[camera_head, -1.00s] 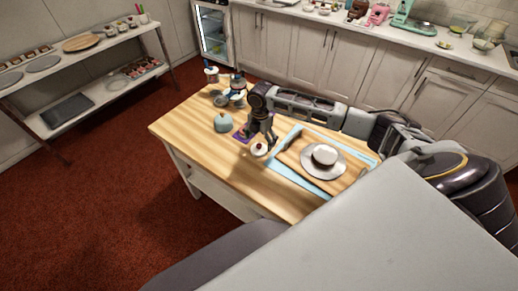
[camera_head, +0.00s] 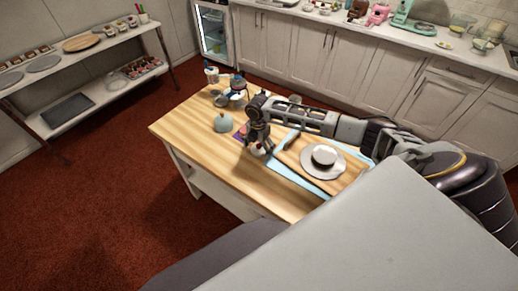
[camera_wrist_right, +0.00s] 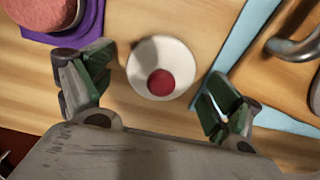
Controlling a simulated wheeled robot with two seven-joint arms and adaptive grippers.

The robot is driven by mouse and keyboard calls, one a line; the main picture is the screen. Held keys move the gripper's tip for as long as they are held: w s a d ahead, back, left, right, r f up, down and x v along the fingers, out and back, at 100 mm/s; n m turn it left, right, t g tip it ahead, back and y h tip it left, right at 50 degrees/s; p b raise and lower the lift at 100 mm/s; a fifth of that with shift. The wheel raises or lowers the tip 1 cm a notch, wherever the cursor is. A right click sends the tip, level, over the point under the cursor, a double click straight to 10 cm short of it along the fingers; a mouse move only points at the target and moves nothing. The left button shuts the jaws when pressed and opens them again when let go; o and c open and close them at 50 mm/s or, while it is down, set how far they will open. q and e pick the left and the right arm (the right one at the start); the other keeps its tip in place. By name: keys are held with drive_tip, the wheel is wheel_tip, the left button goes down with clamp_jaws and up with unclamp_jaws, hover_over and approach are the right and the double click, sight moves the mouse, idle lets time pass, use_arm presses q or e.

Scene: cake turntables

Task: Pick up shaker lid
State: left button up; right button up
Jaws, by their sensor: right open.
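A small round white piece with a dark red round centre, which I take for the shaker lid (camera_wrist_right: 145,52), lies on the wooden table top. It sits between the two fingers of my right gripper (camera_wrist_right: 158,84) in the right wrist view, with a gap on each side. In the head view my right gripper (camera_head: 258,149) is over the table, pointing down, open and empty, and it partly covers the lid. The height of the fingers above the table is hard to tell. My left gripper does not show.
A purple mat (camera_wrist_right: 92,20) with a reddish round thing lies left of the fingers. A light blue mat (camera_wrist_right: 243,38) lies to the right, under a wooden board (camera_head: 292,156) with a plate (camera_head: 323,173). A pale blue domed thing (camera_head: 222,124) and several small vessels stand farther back.

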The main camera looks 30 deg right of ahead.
sight(258, 146)
drive_tip(key=c, duration=0.9)
drive_tip(key=shift+r, duration=0.15)
drive_tip(key=shift+r+b, duration=0.3)
drive_tip(key=shift+r, duration=4.6)
drive_tip(key=shift+m, duration=0.3)
